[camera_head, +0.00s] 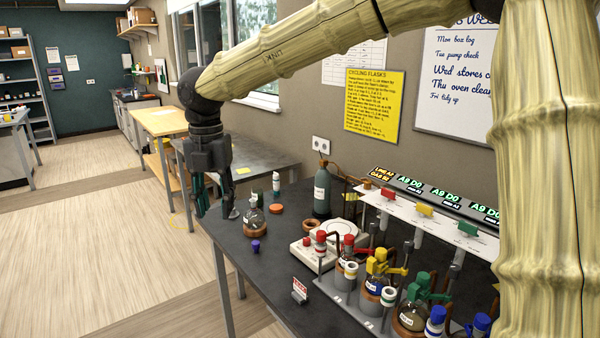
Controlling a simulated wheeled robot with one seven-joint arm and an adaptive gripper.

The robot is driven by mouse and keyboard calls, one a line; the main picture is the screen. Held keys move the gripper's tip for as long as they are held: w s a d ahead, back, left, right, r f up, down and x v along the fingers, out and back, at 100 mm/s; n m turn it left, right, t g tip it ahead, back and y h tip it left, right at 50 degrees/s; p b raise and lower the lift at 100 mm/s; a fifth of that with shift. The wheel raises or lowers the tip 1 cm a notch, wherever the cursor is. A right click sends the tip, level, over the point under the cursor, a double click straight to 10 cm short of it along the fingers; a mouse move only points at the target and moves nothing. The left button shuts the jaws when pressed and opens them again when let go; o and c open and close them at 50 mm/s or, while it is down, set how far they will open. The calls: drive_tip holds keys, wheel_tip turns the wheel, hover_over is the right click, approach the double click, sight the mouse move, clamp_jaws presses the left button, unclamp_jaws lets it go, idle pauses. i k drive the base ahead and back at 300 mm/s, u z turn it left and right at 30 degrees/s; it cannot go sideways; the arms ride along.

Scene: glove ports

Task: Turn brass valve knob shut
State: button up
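My gripper (216,211) points down at the near left edge of the dark bench, its fingers apart and nothing seen between them. A grey-green gas cylinder (322,193) stands at the back of the bench, to the right of my gripper and well apart from it. A small brass-coloured fitting (324,163) shows at its top, with brown tubing beside it. It is too small to tell for certain whether this is the valve knob, or how far it is turned. My gripper touches no knob.
A round flask on a cork ring (254,226) stands close right of my gripper. A purple stopper (255,246), an orange lid (276,209), a white balance (335,237) and a rack with several colour-capped flasks (365,312) crowd the bench (265,270). Open floor lies left.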

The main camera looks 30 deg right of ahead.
sight(368, 182)
drive_tip(key=u, duration=0.1)
drive_tip(key=i, duration=0.9)
drive_tip(key=z, duration=0.9)
drive_tip(key=i, duration=0.75)
drive_tip(key=z, duration=0.9)
